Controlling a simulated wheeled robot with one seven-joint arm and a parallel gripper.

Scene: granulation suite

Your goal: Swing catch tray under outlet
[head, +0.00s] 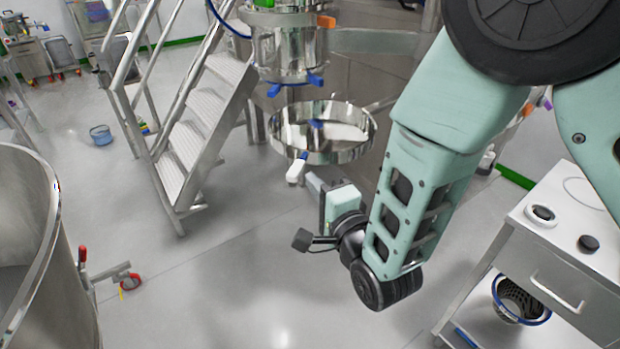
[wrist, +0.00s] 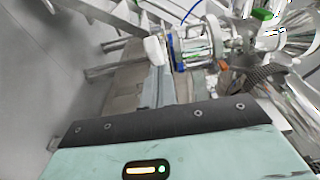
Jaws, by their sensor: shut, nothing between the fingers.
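The catch tray (head: 345,152) is a round, shallow steel pan in the middle of the head view, with a white handle (head: 297,168) at its near left edge. The steel outlet vessel (head: 290,55) with blue clamps is above it. The tray appears below and slightly right of the outlet; I cannot tell how well they line up. My gripper (head: 313,183) is shut and empty, its tip close to the handle; contact is unclear. In the wrist view, a white piece that looks like the handle (wrist: 153,48) is just beyond the fingers.
Metal stairs (head: 190,140) with railings stand left of the tray. A large steel drum (head: 35,250) is at the near left. A white cabinet (head: 560,250) is at the right.

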